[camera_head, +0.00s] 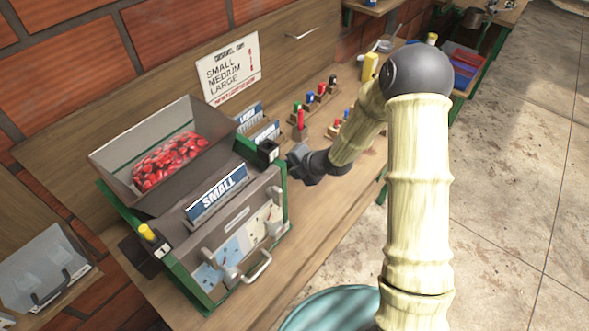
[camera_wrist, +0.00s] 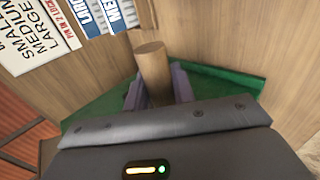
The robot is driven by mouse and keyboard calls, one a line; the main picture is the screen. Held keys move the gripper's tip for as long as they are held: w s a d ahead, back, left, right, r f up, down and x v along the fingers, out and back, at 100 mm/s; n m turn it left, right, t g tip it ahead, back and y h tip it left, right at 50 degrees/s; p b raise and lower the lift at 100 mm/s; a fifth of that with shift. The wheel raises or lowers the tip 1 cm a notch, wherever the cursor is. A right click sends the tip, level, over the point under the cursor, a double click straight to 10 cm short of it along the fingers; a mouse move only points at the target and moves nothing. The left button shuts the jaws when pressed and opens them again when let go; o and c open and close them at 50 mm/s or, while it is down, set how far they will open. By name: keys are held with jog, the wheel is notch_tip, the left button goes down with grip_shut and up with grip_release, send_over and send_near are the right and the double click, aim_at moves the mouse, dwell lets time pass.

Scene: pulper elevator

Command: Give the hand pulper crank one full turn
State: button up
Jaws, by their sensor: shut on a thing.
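The pulper (camera_head: 180,235) stands on a wooden bench at the left in the head view, with green sides and a grey hopper (camera_head: 115,160) holding red coffee cherries (camera_head: 168,158). In the wrist view, a round wooden crank handle (camera_wrist: 152,62) stands between the fingers of my gripper (camera_wrist: 158,92), which is shut on it. In the head view my gripper (camera_head: 298,163) is at the pulper's right side, and the handle is hidden there. A green surface (camera_wrist: 225,82) lies behind the fingers in the wrist view.
A blue SMALL plate (camera_head: 216,195) sits on the pulper front, above a metal handle (camera_head: 257,268). A LARGE plate (camera_head: 249,117) stands behind. A sign (camera_head: 228,68) leans at the back. Racks with coloured pegs (camera_head: 318,97) stand beyond my gripper. A teal round container (camera_head: 325,308) is below the bench.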

jog(key=f, duration=0.1)
jog(key=b, duration=0.1)
jog(key=f+b, duration=0.1)
jog(key=shift+w+a+f, duration=0.25)
jog(key=shift+a+f, duration=0.05)
jog(key=shift+f, duration=0.05)
jog(key=b+x, duration=0.3)
jog(key=shift+a+f, duration=0.1)
jog(key=shift+f, duration=0.35)
jog(key=shift+f, duration=0.1)
